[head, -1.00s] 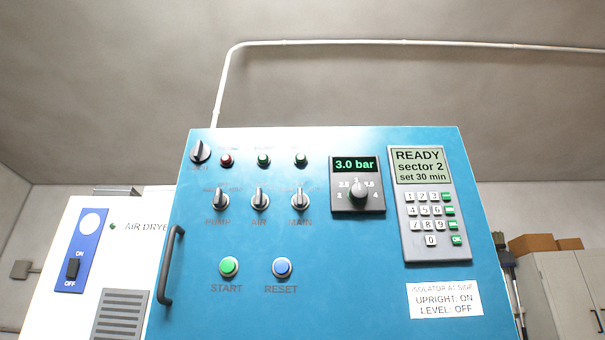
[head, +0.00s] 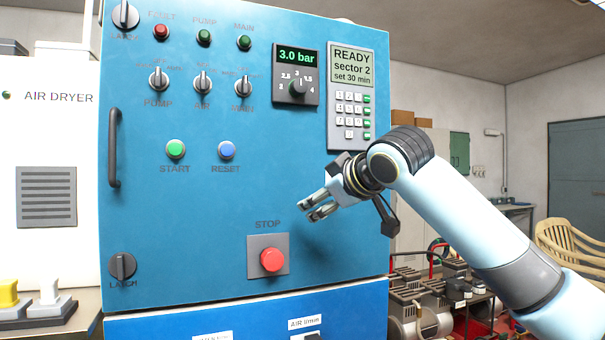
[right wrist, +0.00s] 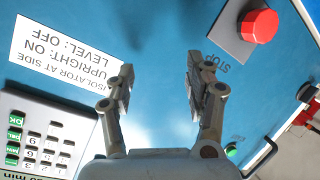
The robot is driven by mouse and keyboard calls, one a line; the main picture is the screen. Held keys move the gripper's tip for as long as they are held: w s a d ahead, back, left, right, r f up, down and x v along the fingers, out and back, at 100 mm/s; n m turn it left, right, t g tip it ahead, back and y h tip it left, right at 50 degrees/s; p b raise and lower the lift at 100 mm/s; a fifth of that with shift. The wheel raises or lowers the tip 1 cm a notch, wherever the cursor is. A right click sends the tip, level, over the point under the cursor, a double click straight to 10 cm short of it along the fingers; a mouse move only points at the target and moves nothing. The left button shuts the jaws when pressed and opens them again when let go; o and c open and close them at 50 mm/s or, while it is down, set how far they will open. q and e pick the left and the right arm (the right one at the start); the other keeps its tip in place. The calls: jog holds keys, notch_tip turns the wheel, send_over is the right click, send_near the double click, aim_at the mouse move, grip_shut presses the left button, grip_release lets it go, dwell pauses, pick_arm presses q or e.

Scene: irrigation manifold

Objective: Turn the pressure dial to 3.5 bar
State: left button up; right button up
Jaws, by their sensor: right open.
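The pressure dial (head: 298,88) is a dark round knob on a black plate on the blue cabinet, with a scale from 2 to 4 around it. The green display (head: 297,56) above it reads 3.0 bar. My right gripper (head: 318,207) is in front of the cabinet, below the dial and above the red STOP button. In the right wrist view its two fingers (right wrist: 160,78) are apart with nothing between them, facing the blue panel. The dial is not in the right wrist view. My left gripper is not in view.
A keypad unit (head: 350,100) sits right of the dial. Selector switches, START (head: 175,149), RESET (head: 227,150) and the STOP button (head: 271,260) share the panel. A black door handle (head: 113,148) sticks out at left. The isolator label (right wrist: 65,62) shows in the right wrist view.

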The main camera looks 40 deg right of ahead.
notch_tip(320, 180, up, 11)
jog(key=s+a+n+t+p, duration=0.1)
jog(key=s+a+t, duration=0.1)
jog(key=s, duration=0.1)
jog(key=n+t+p, duration=0.2)
jog(key=p, duration=0.4)
send_near(301, 85)
pick_arm(q)
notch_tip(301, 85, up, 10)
jog(key=p, duration=0.2)
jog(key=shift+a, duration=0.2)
pick_arm(e)
jog(key=w, duration=0.5)
jog(key=w+d, duration=0.1)
jog(key=w, duration=0.2)
jog(key=shift+w+d, duration=0.1)
jog(key=shift+w, duration=0.15)
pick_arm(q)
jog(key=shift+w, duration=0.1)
pick_arm(e)
jog(key=shift+c, duration=0.2)
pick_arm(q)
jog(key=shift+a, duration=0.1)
pick_arm(e)
grip_shut()
